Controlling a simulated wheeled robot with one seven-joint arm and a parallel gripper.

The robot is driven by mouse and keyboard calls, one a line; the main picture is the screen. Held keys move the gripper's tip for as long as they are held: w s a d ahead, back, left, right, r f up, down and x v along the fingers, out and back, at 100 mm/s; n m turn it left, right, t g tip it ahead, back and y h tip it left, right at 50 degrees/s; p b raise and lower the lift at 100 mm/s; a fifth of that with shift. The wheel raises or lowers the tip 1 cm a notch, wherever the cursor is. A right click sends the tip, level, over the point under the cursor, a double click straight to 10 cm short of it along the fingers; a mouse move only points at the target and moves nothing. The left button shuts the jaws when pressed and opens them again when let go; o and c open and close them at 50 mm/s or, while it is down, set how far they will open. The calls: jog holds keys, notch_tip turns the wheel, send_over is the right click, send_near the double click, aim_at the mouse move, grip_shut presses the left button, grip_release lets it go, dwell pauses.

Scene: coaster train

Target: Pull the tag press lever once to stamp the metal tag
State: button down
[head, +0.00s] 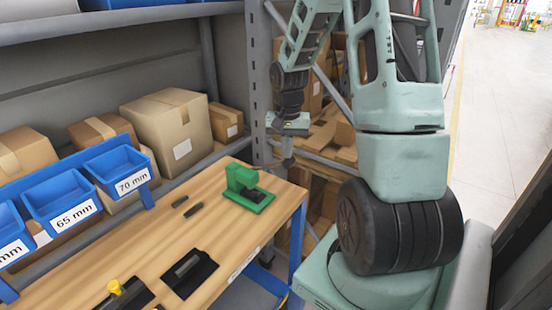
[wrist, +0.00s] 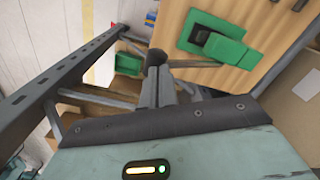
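The tag press (head: 243,186) is a green block on a green base at the far right corner of the wooden bench, with a dark part on its base. It also shows in the wrist view (wrist: 222,46). My gripper (head: 286,158) is beyond and to the right of the press, near the bench corner. In the wrist view its fingers (wrist: 158,78) point toward the bench edge and sit close together. A dark rounded piece is at their tips, with a thin grey bar running right from it. I cannot tell if this is the lever. No metal tag is distinguishable.
The bench (head: 205,222) holds two small dark pieces (head: 187,206), a black tray (head: 189,273) and a yellow-knobbed item (head: 115,287). Blue labelled bins (head: 62,193) line its back. A grey rack post (head: 260,85) and shelves with cardboard boxes stand close to my gripper.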

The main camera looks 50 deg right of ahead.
jog(key=shift+s+f+b, duration=0.15)
jog(key=shift+f+b, duration=0.5)
jog(key=shift+f, duration=0.55)
jog(key=shift+s+f+b, duration=0.25)
jog(key=shift+f+b, duration=0.2)
jog(key=shift+f, duration=0.15)
jog(key=shift+s+f+b, duration=0.2)
jog(key=shift+f+b, duration=0.25)
jog(key=shift+f, duration=0.15)
jog(key=shift+s+f+b, duration=0.3)
jog(key=shift+f+b, duration=0.25)
jog(key=shift+f, duration=0.25)
notch_tip(320, 180, up, 13)
jog(key=p, duration=1.1)
send_over(290, 165)
jog(key=d, duration=0.1)
jog(key=shift+w+d, duration=0.2)
